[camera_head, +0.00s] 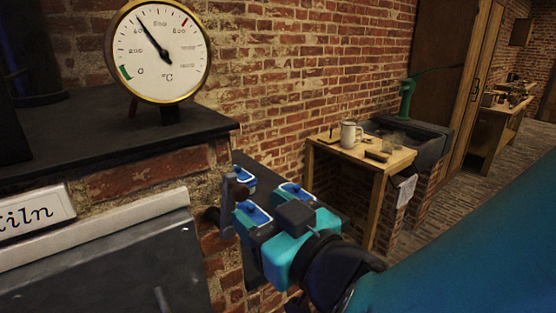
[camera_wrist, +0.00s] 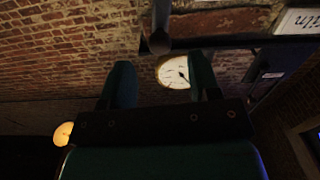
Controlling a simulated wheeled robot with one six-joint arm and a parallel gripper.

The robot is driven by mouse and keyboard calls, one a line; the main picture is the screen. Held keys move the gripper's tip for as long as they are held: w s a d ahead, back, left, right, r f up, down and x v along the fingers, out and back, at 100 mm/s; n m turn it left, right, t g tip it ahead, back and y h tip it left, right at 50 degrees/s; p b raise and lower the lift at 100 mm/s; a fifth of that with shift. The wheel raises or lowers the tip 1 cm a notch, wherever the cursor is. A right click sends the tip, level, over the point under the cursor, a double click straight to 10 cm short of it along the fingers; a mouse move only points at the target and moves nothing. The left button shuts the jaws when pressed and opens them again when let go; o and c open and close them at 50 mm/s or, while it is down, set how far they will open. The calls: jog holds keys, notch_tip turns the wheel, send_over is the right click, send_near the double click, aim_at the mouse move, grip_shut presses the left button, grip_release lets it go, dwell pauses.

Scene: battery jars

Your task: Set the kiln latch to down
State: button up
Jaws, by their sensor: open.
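The kiln (camera_head: 110,265) fills the lower left of the head view, with a grey front and a sign reading "Kiln" cut off at the left edge. A dark bar with a rounded end, seemingly the kiln latch (camera_wrist: 159,38), comes down from the top edge of the wrist view. In the head view a dark latch part (camera_head: 228,212) shows at the kiln's right edge, partly hidden by my gripper (camera_head: 240,190). My gripper is open, its two fingers apart in the wrist view (camera_wrist: 161,72). The bar's end appears between and beyond the fingertips; I cannot tell whether they touch.
A round dial gauge (camera_head: 158,50) stands on the dark ledge (camera_head: 110,140) above the kiln. A brick wall (camera_head: 290,80) runs behind. A wooden table (camera_head: 378,170) with a mug (camera_head: 350,134) stands beyond my arm, beside a dark basin (camera_head: 430,148). Floor is open at the right.

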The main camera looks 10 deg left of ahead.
aim_at(245, 194)
jog(key=p+x, duration=0.2)
jog(key=x, duration=0.1)
jog(key=p+x, duration=0.2)
jog(key=shift+w+a+r+p, duration=0.25)
jog(key=shift+w+p, duration=0.05)
jog(key=shift+w+a+f+p, duration=0.25)
jog(key=shift+w+a+p, duration=0.25)
jog(key=shift+a, duration=0.1)
grip_shut()
